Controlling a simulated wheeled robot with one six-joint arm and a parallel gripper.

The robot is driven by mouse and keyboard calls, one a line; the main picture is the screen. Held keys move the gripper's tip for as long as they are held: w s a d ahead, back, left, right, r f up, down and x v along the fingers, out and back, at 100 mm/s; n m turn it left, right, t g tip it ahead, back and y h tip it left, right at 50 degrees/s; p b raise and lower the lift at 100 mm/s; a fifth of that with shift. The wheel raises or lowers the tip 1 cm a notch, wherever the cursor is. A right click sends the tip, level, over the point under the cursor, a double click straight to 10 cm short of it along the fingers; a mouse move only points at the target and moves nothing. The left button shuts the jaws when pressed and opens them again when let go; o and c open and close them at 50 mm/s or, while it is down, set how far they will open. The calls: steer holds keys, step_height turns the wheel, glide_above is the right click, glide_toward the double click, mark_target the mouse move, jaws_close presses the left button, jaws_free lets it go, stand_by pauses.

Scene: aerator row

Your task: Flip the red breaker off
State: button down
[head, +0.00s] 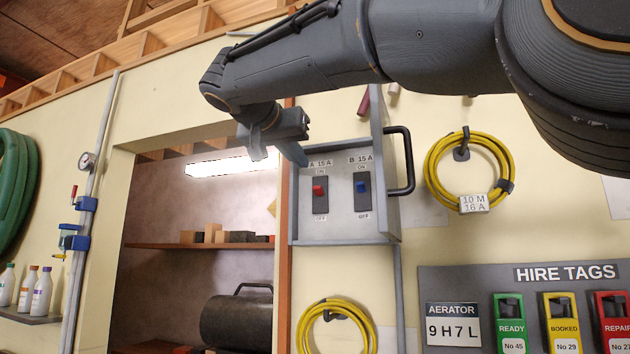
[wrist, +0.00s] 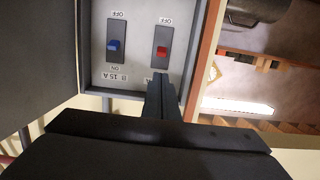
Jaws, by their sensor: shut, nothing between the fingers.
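The red breaker (head: 320,190) is the left switch in the grey breaker box, marked A 15 A. Its lever sits toward the ON end of its dark slot, with OFF below. In the wrist view the picture is upside down, and the red lever (wrist: 162,52) lies just beyond my fingertips. My gripper (head: 299,157) is at the upper left of the box in the head view. In the wrist view my gripper (wrist: 160,80) is shut and empty, its fingers together, covering part of the A label. I cannot tell the gap to the panel.
The blue breaker (head: 362,186) stands right of the red one, its lever also toward ON. The box door (head: 377,120) stands open, edge-on, with a black handle (head: 408,160) at right. A shelf recess (head: 200,245) lies left; yellow cable coils (head: 470,170) hang nearby.

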mark_target(318, 191)
steer(key=p+x, duration=0.4)
steer(key=x, duration=0.5)
steer(key=shift+r, duration=0.1)
steer(key=shift+w+d+p, duration=0.1)
steer(key=shift+w+p, duration=0.3)
steer(key=shift+w, duration=0.15)
steer(key=shift+d+f+b, duration=0.1)
steer(key=shift+f+b, duration=0.35)
steer(key=shift+b, duration=0.75)
